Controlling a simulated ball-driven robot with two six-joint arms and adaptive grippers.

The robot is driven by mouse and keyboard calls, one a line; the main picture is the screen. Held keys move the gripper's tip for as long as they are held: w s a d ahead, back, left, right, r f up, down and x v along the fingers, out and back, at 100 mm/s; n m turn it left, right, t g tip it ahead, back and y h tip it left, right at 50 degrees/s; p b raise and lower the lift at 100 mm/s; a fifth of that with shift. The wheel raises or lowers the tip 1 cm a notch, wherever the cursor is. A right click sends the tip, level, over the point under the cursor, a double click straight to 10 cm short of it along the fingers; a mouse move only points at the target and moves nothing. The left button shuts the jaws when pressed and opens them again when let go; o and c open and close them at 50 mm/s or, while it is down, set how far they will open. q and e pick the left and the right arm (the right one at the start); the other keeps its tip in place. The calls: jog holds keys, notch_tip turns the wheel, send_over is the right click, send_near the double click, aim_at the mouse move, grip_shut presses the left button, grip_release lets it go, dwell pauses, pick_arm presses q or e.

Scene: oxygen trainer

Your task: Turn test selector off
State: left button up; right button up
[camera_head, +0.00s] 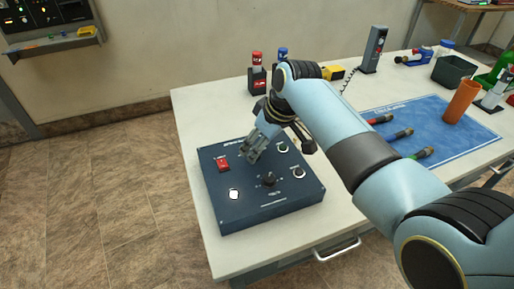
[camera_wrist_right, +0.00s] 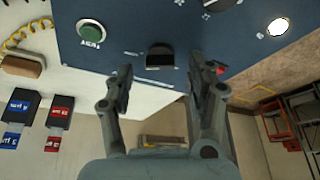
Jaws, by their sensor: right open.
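The dark blue trainer box (camera_head: 245,213) lies on the near left part of the table. A black rotary knob (camera_head: 268,179) sits in the middle of its face; a dark knob also shows at the top edge of the right wrist view (camera_wrist_right: 214,5). The labels are too small to tell which control is the test selector. My right gripper (camera_head: 253,152) is open and empty over the box's back part, beside the red switch (camera_head: 223,164). In the right wrist view a black part (camera_wrist_right: 160,56) lies between the fingertips, apparently untouched. My left gripper is out of view.
Red (camera_head: 257,72) and blue (camera_head: 282,56) labelled items stand behind. A blue mat (camera_head: 445,145) with tools lies to the right, partly behind my arm.

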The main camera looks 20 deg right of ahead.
jog(key=shift+x, duration=0.8)
jog(key=c, duration=1.1)
jog(key=shift+c, duration=0.2)
